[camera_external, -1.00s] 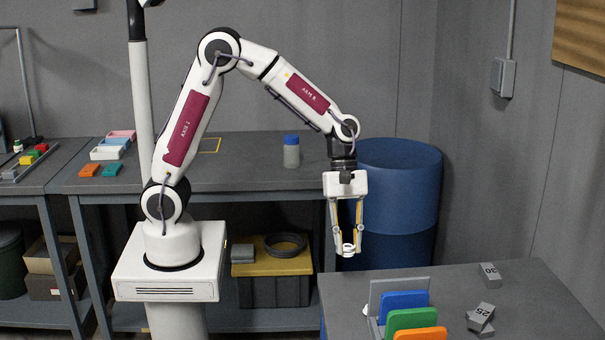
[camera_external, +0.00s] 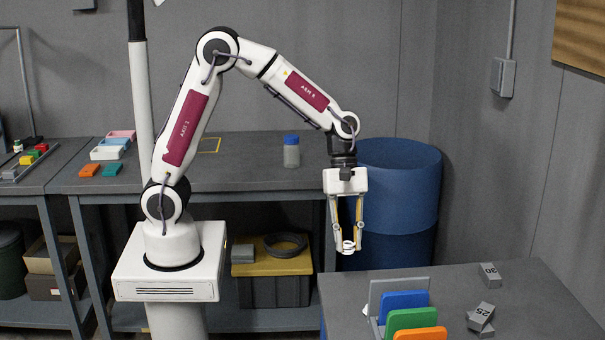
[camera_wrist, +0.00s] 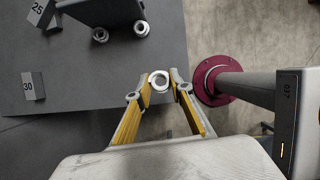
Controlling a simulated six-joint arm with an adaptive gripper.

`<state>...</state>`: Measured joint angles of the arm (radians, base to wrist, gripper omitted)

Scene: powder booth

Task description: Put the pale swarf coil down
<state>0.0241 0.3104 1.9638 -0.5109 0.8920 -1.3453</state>
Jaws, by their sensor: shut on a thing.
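My gripper (camera_external: 348,243) points down and is shut on a pale, silvery ring-shaped swarf coil (camera_external: 348,247). It holds the coil in the air beyond the left back part of the near grey table. In the wrist view, the coil (camera_wrist: 160,79) sits between the two fingertips of the gripper (camera_wrist: 161,86), with its round hole showing.
The near grey table (camera_external: 455,290) holds a rack with blue (camera_external: 403,300), green (camera_external: 412,319) and orange (camera_external: 420,334) plates. Grey blocks marked 30 (camera_external: 489,274) and 25 (camera_external: 481,315) lie right of it. A blue drum (camera_external: 405,185) stands behind my gripper. The table's middle is bare.

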